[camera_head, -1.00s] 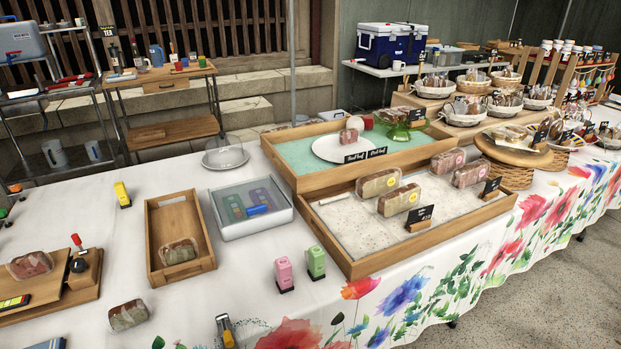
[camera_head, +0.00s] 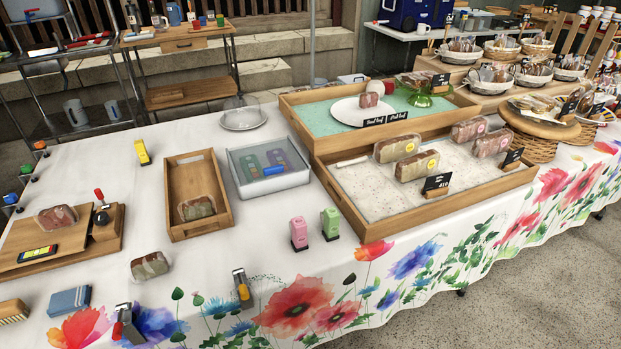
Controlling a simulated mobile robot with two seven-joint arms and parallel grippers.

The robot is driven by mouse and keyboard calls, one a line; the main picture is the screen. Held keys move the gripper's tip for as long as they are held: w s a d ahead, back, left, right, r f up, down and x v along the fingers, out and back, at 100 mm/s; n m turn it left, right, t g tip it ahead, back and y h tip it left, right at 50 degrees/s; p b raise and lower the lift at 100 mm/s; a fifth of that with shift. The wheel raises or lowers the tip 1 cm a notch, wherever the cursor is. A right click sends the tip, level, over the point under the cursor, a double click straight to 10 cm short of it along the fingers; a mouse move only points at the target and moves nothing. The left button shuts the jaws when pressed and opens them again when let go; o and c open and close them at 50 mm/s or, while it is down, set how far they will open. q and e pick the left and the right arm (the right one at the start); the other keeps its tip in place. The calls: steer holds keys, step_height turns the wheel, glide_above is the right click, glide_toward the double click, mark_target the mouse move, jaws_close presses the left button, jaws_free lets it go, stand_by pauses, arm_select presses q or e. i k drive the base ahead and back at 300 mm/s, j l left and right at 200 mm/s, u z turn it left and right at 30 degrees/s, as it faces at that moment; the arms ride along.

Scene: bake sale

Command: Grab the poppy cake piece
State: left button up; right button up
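Several wrapped cake pieces are in view, and I cannot read which is poppy. Two with yellow labels, the nearer one (camera_head: 416,165) and the farther one (camera_head: 396,147), stand in the front wooden tray (camera_head: 352,220). Two with pink labels, one on the left (camera_head: 469,130) and one on the right (camera_head: 492,142), stand at its right. Another wrapped piece (camera_head: 197,208) lies in a small wooden tray (camera_head: 187,161). One (camera_head: 150,265) lies on the tablecloth, and one (camera_head: 57,218) on a wooden board (camera_head: 50,257). A small piece (camera_head: 369,100) sits on a white plate (camera_head: 348,114). Neither gripper is in view.
A clear-lidded box (camera_head: 268,168), a pink stamp-like block (camera_head: 299,233) and a green one (camera_head: 330,223) stand mid-table. A price sign (camera_head: 437,184) stands in the front tray. A woven basket stand (camera_head: 538,122) is at the right. Cloth between the small items is bare.

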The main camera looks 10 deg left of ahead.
mark_target(149, 266)
steer(key=u, duration=1.45)
steer(key=k+l+z, duration=0.3)
steer(key=i+j, duration=0.1)
